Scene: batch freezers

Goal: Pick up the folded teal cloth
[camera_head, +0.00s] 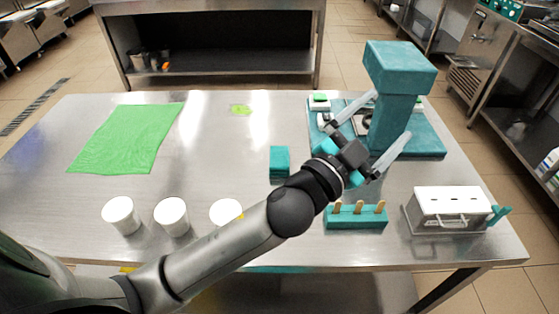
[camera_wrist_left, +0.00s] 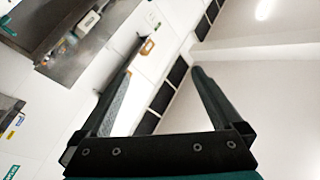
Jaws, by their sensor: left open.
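The folded teal cloth (camera_head: 280,160) looks like a small thick teal square lying on the steel table, right of the table's middle in the head view. My left gripper (camera_head: 390,116) is open, raised to the right of the cloth and apart from it, with its fingers in front of the teal machine. In the left wrist view the spread fingers of my left gripper (camera_wrist_left: 163,70) have nothing between them. The cloth does not show there. My right gripper is in neither view.
A teal machine (camera_head: 400,70) stands at the back right. A teal stick holder (camera_head: 357,217) and white-topped box (camera_head: 452,202) are at the front right. White cups (camera_head: 172,216) line the front left. A green cloth (camera_head: 127,138) lies flat at the left. The table's middle (camera_head: 215,165) is clear.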

